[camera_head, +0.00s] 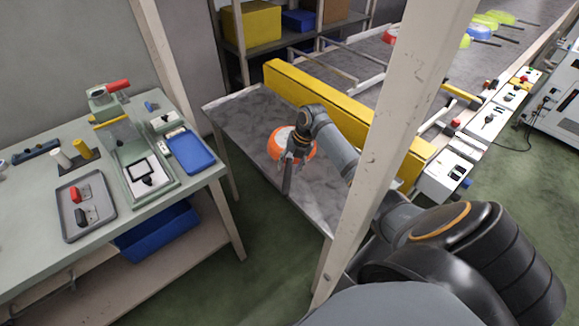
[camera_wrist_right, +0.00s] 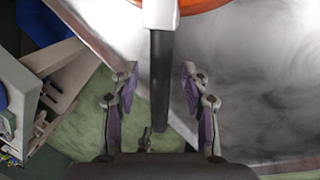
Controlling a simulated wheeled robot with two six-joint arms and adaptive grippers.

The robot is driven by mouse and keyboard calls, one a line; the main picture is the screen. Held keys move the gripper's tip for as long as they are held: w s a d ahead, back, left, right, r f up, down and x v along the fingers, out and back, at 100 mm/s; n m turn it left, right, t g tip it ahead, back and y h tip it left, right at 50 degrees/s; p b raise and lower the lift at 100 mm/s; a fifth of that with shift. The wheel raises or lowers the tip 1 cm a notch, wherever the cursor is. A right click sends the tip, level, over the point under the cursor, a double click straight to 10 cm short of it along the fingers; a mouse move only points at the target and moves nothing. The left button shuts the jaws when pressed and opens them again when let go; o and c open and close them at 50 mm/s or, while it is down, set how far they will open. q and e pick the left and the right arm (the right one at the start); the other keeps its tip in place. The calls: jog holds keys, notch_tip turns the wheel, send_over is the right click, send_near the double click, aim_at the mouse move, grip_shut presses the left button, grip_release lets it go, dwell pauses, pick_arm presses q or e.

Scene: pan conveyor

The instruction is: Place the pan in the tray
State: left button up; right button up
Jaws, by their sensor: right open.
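An orange pan (camera_head: 274,147) lies on the metal table at the conveyor's end, its dark handle (camera_head: 287,182) pointing toward the near edge. My right gripper (camera_head: 293,156) is over the pan where the handle begins, partly hiding it. In the right wrist view the gripper (camera_wrist_right: 160,82) is open, with the dark handle (camera_wrist_right: 161,60) running between its fingers and the orange rim (camera_wrist_right: 205,4) at the top. A blue tray (camera_head: 190,152) and a grey tray (camera_head: 98,181) lie on the green workbench at left. My left gripper is out of view.
A gap of green floor (camera_head: 255,245) separates the workbench from the metal table (camera_head: 235,110). A yellow barrier (camera_head: 340,108) runs behind the pan. A pale post (camera_head: 385,130) crosses the foreground. More coloured pans lie on the far conveyor. A blue bin (camera_head: 157,230) sits under the workbench.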

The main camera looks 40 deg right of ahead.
jog(key=v, duration=1.1)
jog(key=shift+r+b, duration=0.2)
jog(key=shift+b, duration=0.1)
jog(key=shift+s, duration=0.1)
